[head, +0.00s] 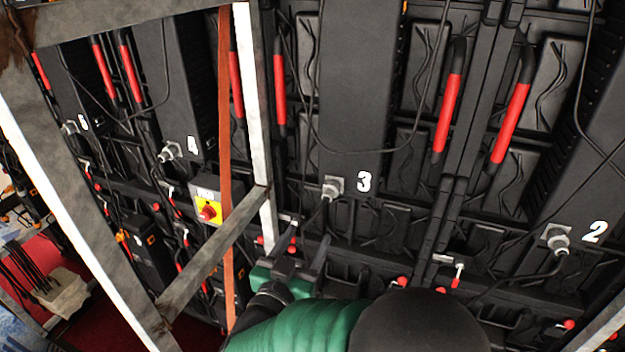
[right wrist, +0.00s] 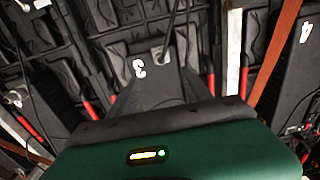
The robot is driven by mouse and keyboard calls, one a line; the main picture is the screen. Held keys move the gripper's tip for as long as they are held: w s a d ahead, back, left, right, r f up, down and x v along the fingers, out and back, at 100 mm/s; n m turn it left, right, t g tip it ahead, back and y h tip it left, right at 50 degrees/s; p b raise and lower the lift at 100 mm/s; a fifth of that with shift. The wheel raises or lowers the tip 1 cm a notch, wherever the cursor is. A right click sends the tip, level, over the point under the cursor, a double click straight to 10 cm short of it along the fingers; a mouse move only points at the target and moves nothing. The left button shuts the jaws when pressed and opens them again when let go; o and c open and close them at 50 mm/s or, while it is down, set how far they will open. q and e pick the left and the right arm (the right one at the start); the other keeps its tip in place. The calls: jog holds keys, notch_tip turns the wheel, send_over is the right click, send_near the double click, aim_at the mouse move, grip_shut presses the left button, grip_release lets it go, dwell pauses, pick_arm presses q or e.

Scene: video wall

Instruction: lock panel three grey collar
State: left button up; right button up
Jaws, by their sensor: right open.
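Panel three, a black box marked with a white 3 (head: 364,182), hangs in the middle of the head view. Its grey collar (head: 332,188) sits at the box's lower left corner, with a black cable running down from it. My right gripper (head: 310,234) is open, just below and left of the collar and apart from it in the picture. The cable passes between its fingers or in front of or behind them; I cannot tell which. In the right wrist view the 3 (right wrist: 138,68) appears upside down above the green gripper body. My left gripper is not in view.
A grey metal frame (head: 225,240) and an orange strap (head: 226,150) stand left of my right arm. Panel two's connector (head: 557,240) is at the right, panel four's (head: 170,151) at the left. A yellow-backed red button (head: 207,212) sits behind the frame. Loose cables hang across the panels.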

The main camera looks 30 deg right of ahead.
jog(key=p, duration=0.3)
send_near(326, 199)
jog(key=w+d, duration=0.2)
jog(key=w, duration=0.1)
jog(key=x, duration=0.3)
jog(key=p+x, duration=0.1)
jog(key=x, duration=0.2)
jog(key=s+d+p+x, duration=0.1)
jog(key=x, duration=0.3)
jog(key=shift+a+f, duration=0.1)
jog(key=shift+f, duration=0.05)
jog(key=shift+a, duration=0.6)
jog(key=shift+c, duration=0.5)
jog(key=shift+a, duration=0.1)
jog(key=shift+c, duration=1.3)
jog(key=shift+a, duration=0.1)
jog(key=shift+c, duration=1.1)
jog(key=shift+s+d, duration=0.25)
jog(key=shift+d, duration=0.1)
grip_shut()
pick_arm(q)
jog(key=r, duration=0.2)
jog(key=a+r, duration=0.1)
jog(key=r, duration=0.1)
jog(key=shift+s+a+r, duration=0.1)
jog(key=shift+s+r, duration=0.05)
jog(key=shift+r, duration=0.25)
